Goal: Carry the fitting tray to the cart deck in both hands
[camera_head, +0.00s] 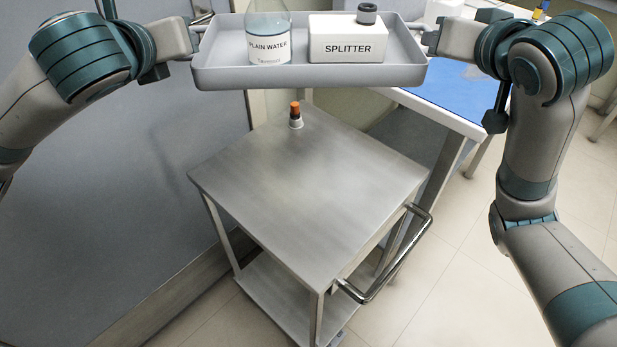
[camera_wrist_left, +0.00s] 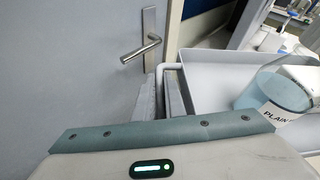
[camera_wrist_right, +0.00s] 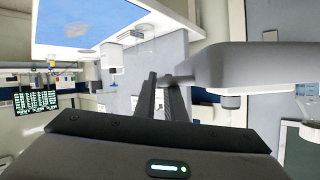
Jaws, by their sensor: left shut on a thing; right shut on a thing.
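The grey fitting tray (camera_head: 310,77) hangs in the air over the far edge of the cart, looking level. My left gripper (camera_head: 197,38) is shut on its left end and my right gripper (camera_head: 425,38) on its right end. The tray carries a clear bottle (camera_head: 268,35) labelled PLAIN WATER and a white box (camera_head: 346,45) labelled SPLITTER, with a small grey cylinder (camera_head: 366,13) on top. The cart deck (camera_head: 310,190) is bare metal below and nearer me. The left wrist view shows the tray (camera_wrist_left: 222,75) at the fingers; the right wrist view shows its end (camera_wrist_right: 255,80).
A small orange-topped fitting (camera_head: 295,117) stands at the deck's far corner. The cart's handle (camera_head: 385,265) sticks out at the right. A table with a blue top (camera_head: 455,95) stands behind right; a grey door with a lever handle (camera_wrist_left: 142,48) is at the left.

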